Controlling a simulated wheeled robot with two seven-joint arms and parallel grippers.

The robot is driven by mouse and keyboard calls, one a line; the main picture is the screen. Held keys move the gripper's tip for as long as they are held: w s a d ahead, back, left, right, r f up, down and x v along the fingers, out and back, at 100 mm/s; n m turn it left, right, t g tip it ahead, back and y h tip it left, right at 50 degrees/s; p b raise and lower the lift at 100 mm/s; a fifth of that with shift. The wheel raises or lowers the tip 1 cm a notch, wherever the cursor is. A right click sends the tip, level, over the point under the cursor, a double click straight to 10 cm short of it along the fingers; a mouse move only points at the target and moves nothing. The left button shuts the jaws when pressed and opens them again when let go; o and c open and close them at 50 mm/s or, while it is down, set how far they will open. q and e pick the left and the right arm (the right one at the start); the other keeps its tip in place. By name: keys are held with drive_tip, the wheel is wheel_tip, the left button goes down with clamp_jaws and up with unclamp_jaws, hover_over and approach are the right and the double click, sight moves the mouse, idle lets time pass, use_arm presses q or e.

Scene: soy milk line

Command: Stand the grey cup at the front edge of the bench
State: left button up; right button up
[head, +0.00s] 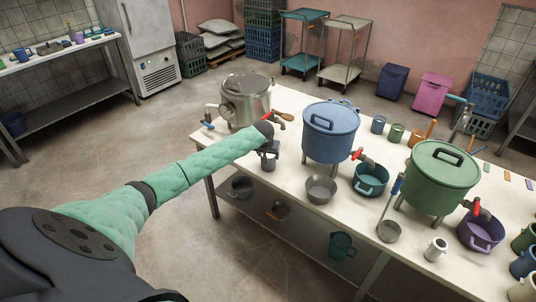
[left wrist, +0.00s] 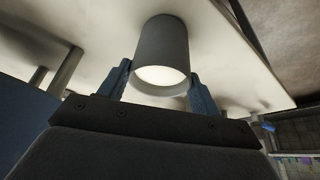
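The grey cup (left wrist: 160,42) is between the two fingers of my left gripper (left wrist: 158,72), which look closed against its sides. Its pale inside faces the wrist camera. In the head view my left gripper (head: 269,146) is over the left part of the white bench (head: 292,185), in front of the steel urn. The grey cup (head: 269,161) shows below it, close to the front edge. I cannot tell whether the cup's base touches the bench. My right gripper is not in view.
The steel urn (head: 245,100) with its tap is just behind my left gripper. The blue urn (head: 331,130) and a grey bowl (head: 320,190) stand to the right. The green urn (head: 441,177) and several cups are farther right. Bare bench lies around the cup.

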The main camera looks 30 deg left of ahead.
use_arm(q)
drive_tip(key=o, duration=0.3)
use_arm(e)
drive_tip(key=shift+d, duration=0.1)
use_arm(q)
drive_tip(key=shift+r, duration=0.1)
